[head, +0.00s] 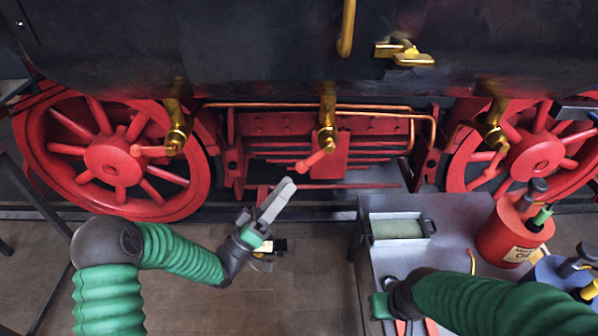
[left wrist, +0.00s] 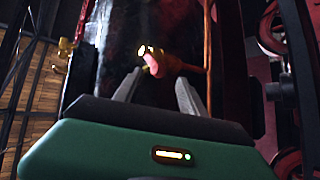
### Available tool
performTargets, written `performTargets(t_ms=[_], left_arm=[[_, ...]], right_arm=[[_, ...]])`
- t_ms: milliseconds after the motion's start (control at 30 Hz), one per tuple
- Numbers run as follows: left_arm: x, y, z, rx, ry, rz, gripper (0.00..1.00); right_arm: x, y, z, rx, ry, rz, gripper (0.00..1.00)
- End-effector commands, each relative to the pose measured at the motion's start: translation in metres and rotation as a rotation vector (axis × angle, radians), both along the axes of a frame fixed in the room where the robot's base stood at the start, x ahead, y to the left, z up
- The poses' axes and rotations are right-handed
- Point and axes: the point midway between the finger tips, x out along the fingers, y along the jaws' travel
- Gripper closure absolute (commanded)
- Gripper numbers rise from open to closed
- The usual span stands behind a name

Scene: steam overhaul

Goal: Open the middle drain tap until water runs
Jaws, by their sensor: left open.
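The middle drain tap (head: 327,130) is brass and hangs under the dark boiler casing. Its red lever (head: 315,160) slants down and to the left; no water stream shows below it. My left gripper (head: 284,190) is just below and left of the lever tip, with a small apparent gap in the head view. In the left wrist view, the open fingers (left wrist: 160,78) point at a brass tap with a pinkish-red lever (left wrist: 151,64), which appears between or just beyond the fingertips. My right gripper (head: 381,305) is low over the grey bench; its fingers cannot be made out.
Similar brass taps with red levers hang at left (head: 176,130) and right (head: 493,130). Red wheels (head: 112,160) and thin copper pipes (head: 270,105) surround the middle tap. The grey bench (head: 445,235) carries a tray (head: 400,227) and a red oil can (head: 510,235).

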Motion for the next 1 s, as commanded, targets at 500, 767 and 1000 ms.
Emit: performTargets(t_ms=[500, 767, 1000], left_arm=[[-0.049, 0.064, -0.063, 0.000, 0.002, 0.001, 0.52], [-0.050, 0.064, -0.063, 0.001, 0.002, 0.001, 0.52], [-0.049, 0.064, -0.062, 0.001, 0.002, 0.001, 0.52]], right_arm=[[0.000, 0.000, -0.007, 0.000, 0.000, 0.000, 0.75], [0.000, 0.000, -0.007, 0.000, 0.000, 0.000, 0.75], [0.000, 0.000, -0.007, 0.000, 0.000, 0.000, 0.75]])
